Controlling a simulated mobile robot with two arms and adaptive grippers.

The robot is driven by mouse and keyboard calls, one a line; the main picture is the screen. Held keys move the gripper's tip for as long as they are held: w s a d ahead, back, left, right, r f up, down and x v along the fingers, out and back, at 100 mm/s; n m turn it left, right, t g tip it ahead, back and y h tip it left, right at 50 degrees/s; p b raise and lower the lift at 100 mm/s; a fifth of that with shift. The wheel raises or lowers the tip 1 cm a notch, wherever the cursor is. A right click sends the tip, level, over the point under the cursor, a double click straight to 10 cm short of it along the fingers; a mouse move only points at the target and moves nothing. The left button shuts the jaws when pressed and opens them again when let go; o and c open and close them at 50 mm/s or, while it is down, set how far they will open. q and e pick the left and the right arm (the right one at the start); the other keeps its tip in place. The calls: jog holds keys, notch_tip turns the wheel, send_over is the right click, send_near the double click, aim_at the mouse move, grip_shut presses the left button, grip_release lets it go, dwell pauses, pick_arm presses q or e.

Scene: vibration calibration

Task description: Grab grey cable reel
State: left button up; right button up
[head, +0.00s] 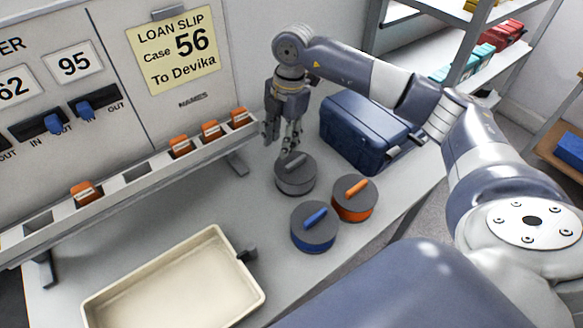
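The grey cable reel (295,182) stands flat on the table, a round drum with a grey bar handle on top. My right gripper (279,144) points down just behind the reel and slightly to its left in the head view. Its fingers are spread, with nothing visible between them. The fingertips are close to the reel's far edge; I cannot tell whether they touch it. My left gripper is not in view.
A blue-handled reel (314,230) and an orange-handled reel (353,200) stand close in front of the grey one. A dark blue case (352,133) is to the right. A cream tray (256,290) lies front left. A rail (110,190) with orange tags runs along the board.

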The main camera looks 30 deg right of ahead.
jog(key=d+m+h, duration=0.1)
jog(key=d, duration=0.3)
jog(key=p, duration=0.1)
send_over(296, 160)
notch_tip(296, 160, down, 4)
jog(key=shift+s+r+h, duration=0.1)
jog(key=shift+r+h, duration=0.1)
jog(key=shift+h, duration=0.1)
notch_tip(296, 160, down, 6)
jog(key=shift+r+p, duration=0.25)
jog(key=shift+p, duration=1)
jog(key=shift+f, duration=0.25)
grip_shut()
jog(key=shift+r, duration=0.1)
